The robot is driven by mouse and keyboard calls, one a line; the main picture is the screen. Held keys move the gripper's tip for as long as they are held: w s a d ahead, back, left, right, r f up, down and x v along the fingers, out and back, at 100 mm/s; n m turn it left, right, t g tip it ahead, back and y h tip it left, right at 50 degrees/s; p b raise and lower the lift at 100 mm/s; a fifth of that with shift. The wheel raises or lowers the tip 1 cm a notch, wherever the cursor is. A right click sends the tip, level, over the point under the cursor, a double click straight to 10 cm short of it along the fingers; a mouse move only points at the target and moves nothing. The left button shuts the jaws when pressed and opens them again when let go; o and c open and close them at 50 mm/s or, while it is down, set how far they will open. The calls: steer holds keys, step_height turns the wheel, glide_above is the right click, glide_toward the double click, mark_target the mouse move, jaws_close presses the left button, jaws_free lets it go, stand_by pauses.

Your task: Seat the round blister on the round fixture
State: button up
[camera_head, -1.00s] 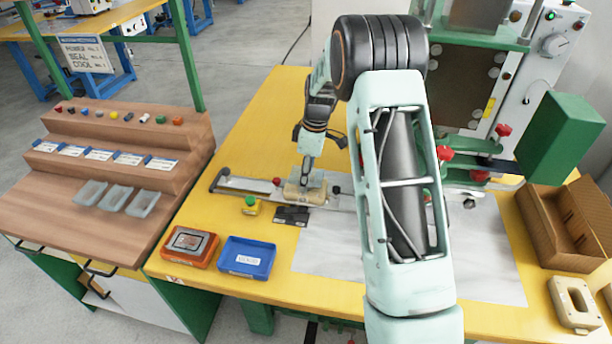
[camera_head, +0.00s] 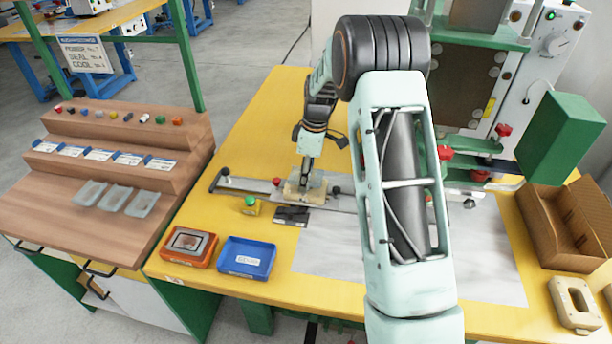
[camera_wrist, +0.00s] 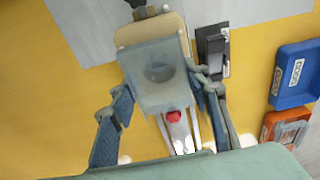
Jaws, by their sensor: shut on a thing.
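The round blister (camera_wrist: 163,95), a clear square-edged piece with a round form in its middle, is between the fingers of my gripper (camera_wrist: 161,82) in the wrist view. In the head view my gripper (camera_head: 305,180) points down over the round fixture (camera_head: 291,194), a beige block on the metal rail. The blister (camera_head: 318,188) shows faintly at the fixture's right side. In the wrist view the blister overlaps the fixture (camera_wrist: 150,30), whose beige end shows beyond it. I cannot tell whether they touch; the fixture's round part is hidden.
The rail (camera_head: 240,184) carries red and dark knobs. A black clamp-like block (camera_head: 291,216) and a yellow piece with a green button (camera_head: 250,206) stand in front. An orange tray (camera_head: 190,247) and blue tray (camera_head: 247,258) lie nearer. Several clear blisters (camera_head: 115,199) lie on the wooden stand.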

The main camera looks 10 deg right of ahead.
steer(key=shift+f+b, duration=0.3)
steer(key=shift+f, duration=0.2)
steer(key=shift+r, duration=0.1)
steer(key=o, duration=0.8)
steer(key=c, duration=0.4)
steer(key=shift+r+p, duration=2.1)
steer(key=shift+r, duration=1.45)
